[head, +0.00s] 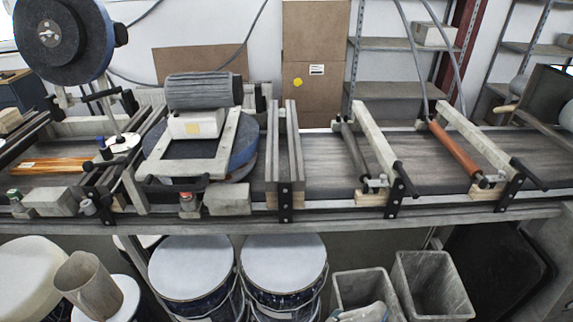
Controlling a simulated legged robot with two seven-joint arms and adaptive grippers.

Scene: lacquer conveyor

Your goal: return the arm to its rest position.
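Neither of my grippers shows in the head view, and no part of my arms can be made out. The lacquer conveyor (335,171) runs across the picture from left to right, with a dark belt and a grey front rail. An orange-brown roller (455,150) and a dark roller (356,150) lie across it on the right half. A motor unit (203,91) with a pale frame stands over a blue disc on the left half.
A large dark disc (60,40) rises at the upper left. Metal shelves (398,89) and a brown panel (316,60) stand behind.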

